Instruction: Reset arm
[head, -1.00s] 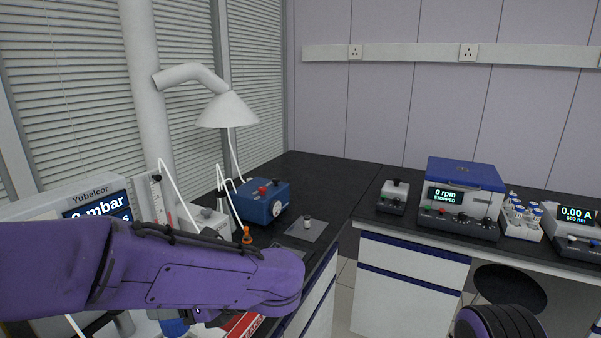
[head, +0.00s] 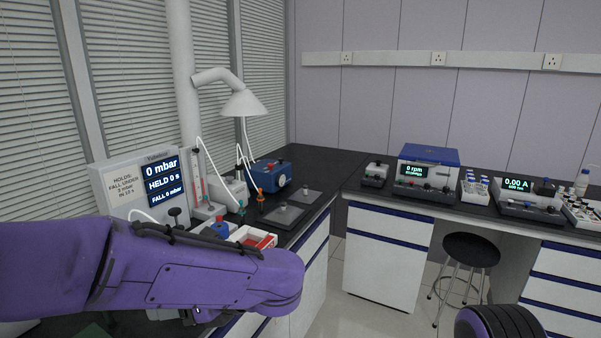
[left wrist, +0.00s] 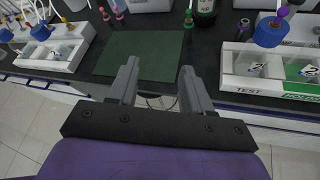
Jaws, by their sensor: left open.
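My left arm (head: 190,268) is a purple link that crosses the lower left of the head view in front of the bench. Its gripper is hidden there. In the left wrist view my left gripper (left wrist: 157,80) is open, its two grey fingers apart with nothing between them. The fingers point over the bench's front edge toward a green mat (left wrist: 150,55). A purple, dark-ribbed part of mine (head: 497,322) shows at the lower right of the head view; my right gripper is not in view.
White trays (left wrist: 262,62) stand right of the mat, another tray (left wrist: 50,50) left. A pressure display (head: 162,178) reads 0 mbar. A blue pump box (head: 270,175) stands behind. A stirrer (head: 425,170) and photometer (head: 520,190) stand on the far bench. A stool (head: 470,250) stands before it.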

